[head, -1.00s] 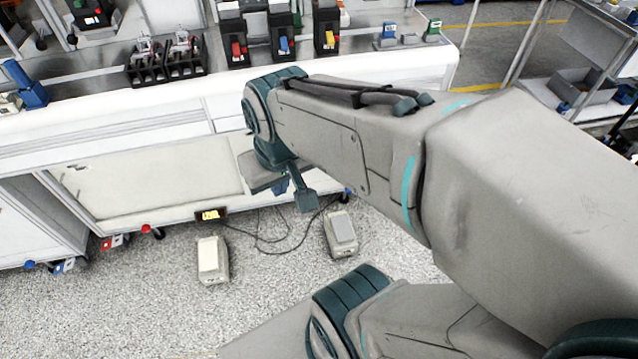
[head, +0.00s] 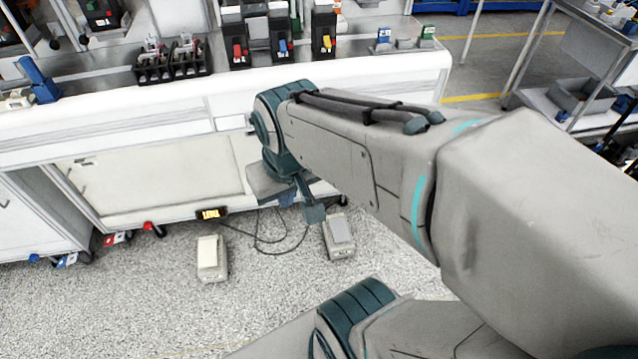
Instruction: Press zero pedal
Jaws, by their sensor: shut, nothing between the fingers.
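Two foot pedals stand on the speckled floor in front of the bench. The left pedal (head: 211,259) has a cream top plate, and the right pedal (head: 340,234) has a grey top plate. I can read no label on either, so I cannot tell which is the zero pedal. My gripper (head: 314,213) is shut and empty, pointing down. In the picture its tip is just up and left of the right pedal. It appears to be above the floor; I cannot tell its exact height or whether it touches anything.
A small box with a lit yellow display (head: 211,214) lies near the bench base, with dark cables (head: 258,240) running on the floor between the pedals. The white bench (head: 130,120) carries breakers (head: 281,40) along its top. Floor in front of the pedals is clear on the left.

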